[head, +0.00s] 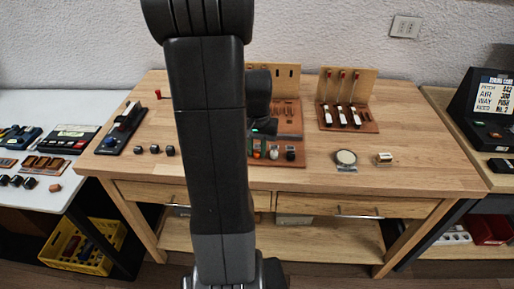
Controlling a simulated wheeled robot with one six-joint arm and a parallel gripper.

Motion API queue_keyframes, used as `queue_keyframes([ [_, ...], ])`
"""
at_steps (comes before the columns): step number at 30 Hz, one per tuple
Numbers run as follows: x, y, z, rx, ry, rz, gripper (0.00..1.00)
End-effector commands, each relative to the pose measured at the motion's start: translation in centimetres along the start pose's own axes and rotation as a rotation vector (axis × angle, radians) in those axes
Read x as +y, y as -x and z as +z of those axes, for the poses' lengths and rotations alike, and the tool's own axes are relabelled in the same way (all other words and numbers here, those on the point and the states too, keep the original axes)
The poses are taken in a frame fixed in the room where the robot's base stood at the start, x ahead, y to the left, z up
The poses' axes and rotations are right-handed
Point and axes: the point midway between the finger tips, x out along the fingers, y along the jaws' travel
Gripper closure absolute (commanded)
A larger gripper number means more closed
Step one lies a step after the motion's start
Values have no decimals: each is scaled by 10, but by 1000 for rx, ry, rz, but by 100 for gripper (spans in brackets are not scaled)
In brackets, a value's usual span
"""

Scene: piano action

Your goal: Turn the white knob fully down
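A small white knob (274,152) sits on the front panel of the brown wooden piano-action unit (290,120) in the middle of the bench. A reddish knob (257,154) is on its left and a black knob (291,154) on its right. The knob's exact setting is too small to tell. My gripper (265,128) shows as a dark shape just behind and above the knobs, partly hidden by my own arm. Its fingers cannot be made out, and I cannot tell whether it touches anything.
A second unit with three upright hammers (340,115) stands to the right. A round pale disc (346,157) and a small cylinder (384,158) lie near the front edge. Several black knobs (155,149) and a black device (122,128) are at the left.

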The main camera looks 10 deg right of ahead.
Motion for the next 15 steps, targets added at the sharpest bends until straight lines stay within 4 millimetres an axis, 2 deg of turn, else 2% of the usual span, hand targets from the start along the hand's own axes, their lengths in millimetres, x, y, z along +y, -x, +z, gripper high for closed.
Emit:
queue_keyframes([
  [1,0,0,0,0,0,0,89],
  [3,0,0,0,0,0,0,100],
  [15,0,1,0,0,72,0,100],
])
